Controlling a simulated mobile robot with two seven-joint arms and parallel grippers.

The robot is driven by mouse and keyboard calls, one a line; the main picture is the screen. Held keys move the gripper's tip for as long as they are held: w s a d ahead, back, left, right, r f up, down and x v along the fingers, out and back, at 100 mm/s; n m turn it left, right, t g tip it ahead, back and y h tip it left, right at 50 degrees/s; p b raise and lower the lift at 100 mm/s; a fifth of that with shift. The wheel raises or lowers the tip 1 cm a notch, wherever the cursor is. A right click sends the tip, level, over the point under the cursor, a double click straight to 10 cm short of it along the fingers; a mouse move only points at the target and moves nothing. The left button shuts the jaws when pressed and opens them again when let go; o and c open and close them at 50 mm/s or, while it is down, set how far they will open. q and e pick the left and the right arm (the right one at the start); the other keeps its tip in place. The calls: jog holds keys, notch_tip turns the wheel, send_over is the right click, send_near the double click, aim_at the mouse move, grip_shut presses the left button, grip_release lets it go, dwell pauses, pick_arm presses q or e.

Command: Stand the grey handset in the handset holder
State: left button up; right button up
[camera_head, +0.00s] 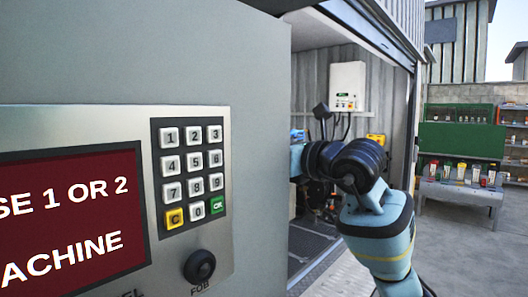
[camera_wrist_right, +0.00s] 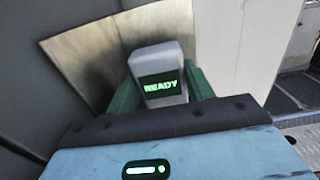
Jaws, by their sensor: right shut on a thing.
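The grey handset (camera_wrist_right: 158,58) shows in the right wrist view, with a dark screen that reads READY in green. My right gripper (camera_wrist_right: 161,90) is shut on it, one green finger on each side. The handset's lower part is hidden behind the dark edge of my gripper. In the head view my right arm reaches in from the lower right, and its gripper and the handset are hidden behind the grey cabinet's edge. I cannot make out the handset holder for certain in either view. My left gripper is not in view.
A grey cabinet (camera_head: 262,90) with a keypad (camera_head: 190,175), a red screen (camera_head: 70,215) and a black FOB knob (camera_head: 199,265) fills the left. A worn metal surface (camera_wrist_right: 90,55) lies close behind the handset. A white wall box (camera_head: 347,85) hangs inside the open container.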

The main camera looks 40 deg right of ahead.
jog(key=o, duration=1.5)
jog(key=shift+o, duration=0.4)
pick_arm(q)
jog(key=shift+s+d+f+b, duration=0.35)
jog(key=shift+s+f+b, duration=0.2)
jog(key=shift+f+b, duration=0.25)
pick_arm(e)
jog(key=s, duration=0.8)
jog(key=shift+d, duration=0.4)
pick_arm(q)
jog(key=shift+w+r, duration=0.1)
